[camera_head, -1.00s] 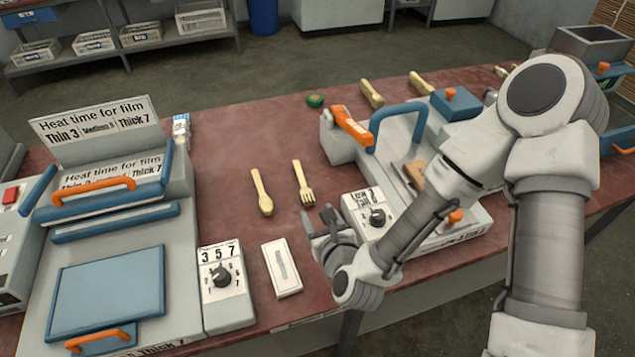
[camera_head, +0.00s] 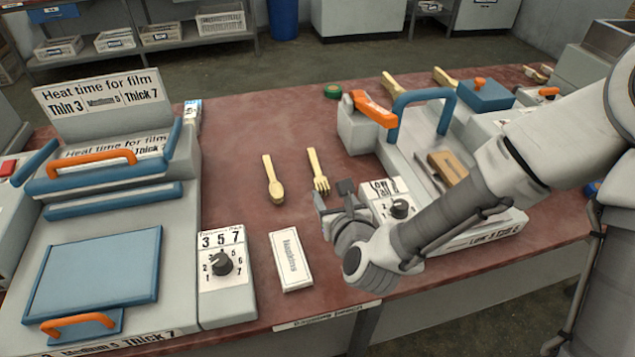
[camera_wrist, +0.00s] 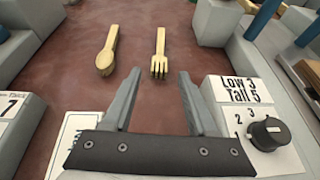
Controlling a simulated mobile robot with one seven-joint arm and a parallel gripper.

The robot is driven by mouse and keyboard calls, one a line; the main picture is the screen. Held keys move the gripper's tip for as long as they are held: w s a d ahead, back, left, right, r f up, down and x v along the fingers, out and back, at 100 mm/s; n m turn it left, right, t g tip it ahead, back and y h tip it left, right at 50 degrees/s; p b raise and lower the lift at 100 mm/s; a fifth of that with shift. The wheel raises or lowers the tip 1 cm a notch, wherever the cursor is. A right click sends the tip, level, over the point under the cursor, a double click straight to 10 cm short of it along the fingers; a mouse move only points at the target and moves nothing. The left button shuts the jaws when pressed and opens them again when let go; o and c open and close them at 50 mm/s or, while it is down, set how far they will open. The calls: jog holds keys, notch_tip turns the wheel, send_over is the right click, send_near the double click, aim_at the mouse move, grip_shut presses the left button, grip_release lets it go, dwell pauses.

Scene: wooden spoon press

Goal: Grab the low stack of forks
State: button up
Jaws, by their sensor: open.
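A light wooden fork stack (camera_head: 317,172) lies flat on the red-brown table, tines toward the near side. It also shows in the wrist view (camera_wrist: 159,54), just ahead of my gripper and slightly right of centre. How many forks it holds, I cannot tell. My gripper (camera_head: 334,193) is open and empty, close to the tine end; in the wrist view its two fingers (camera_wrist: 156,75) point toward the forks, apart from them. A wooden spoon stack (camera_head: 272,180) lies to the left, and it shows in the wrist view (camera_wrist: 108,52). More utensils (camera_head: 393,85) lie at the back.
A dial box marked Low 3, Tall 5 (camera_head: 392,202) stands right of my gripper, before a press with a blue handle (camera_head: 425,97). A white napkin box (camera_head: 290,262) and another dial box (camera_head: 224,270) stand left. Table around the forks is clear.

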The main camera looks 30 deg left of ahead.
aim_at(318, 172)
jog(key=shift+f+b, duration=0.35)
jog(key=shift+b, duration=0.15)
jog(key=b+x, duration=0.1)
jog(key=x, duration=0.6)
jog(key=b+x, duration=0.1)
jog(key=x, duration=0.7)
jog(key=shift+r, duration=0.25)
grip_shut()
